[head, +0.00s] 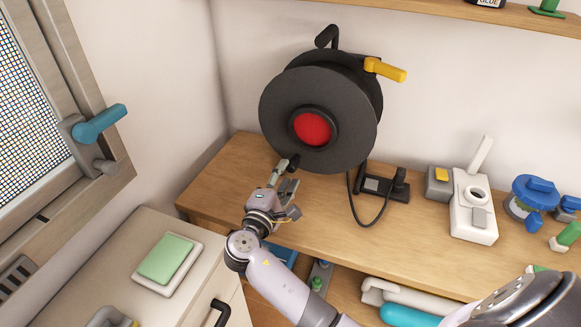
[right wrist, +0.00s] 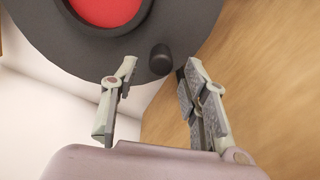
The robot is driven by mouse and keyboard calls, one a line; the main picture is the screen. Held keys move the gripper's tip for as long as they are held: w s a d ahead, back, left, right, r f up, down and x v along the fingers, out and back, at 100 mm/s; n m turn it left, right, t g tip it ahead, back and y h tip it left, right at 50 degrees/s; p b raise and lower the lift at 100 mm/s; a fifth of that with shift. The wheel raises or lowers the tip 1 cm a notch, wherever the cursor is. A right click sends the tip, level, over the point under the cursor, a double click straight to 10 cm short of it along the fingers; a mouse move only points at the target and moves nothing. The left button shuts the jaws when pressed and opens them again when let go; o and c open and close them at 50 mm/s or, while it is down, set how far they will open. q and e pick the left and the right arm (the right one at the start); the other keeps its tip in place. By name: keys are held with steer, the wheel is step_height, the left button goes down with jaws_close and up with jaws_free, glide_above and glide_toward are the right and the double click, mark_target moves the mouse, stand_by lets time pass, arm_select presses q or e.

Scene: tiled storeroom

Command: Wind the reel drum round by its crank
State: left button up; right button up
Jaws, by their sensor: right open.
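The reel drum (head: 350,100) is a large black disc with a red hub (head: 312,127), standing on the wooden bench against the wall. A short black knob (head: 293,163) sticks out near the lower rim of its face and looks like the crank grip. The knob also shows in the right wrist view (right wrist: 160,58). My right gripper (head: 285,179) is just below the knob. Its fingers (right wrist: 160,74) are open and stand to either side of the knob, with the knob by the tips. My left gripper is not in view.
A yellow handle (head: 385,70) sticks out at the reel's upper right. A black foot (head: 386,184) and cable are beside the reel. A white joystick-like device (head: 474,207) stands right on the bench (head: 420,235). A window with a teal handle (head: 99,124) is at left.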

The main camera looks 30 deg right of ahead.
steer(key=v, duration=0.7)
steer(key=shift+s, duration=0.1)
steer(key=shift+a, duration=0.1)
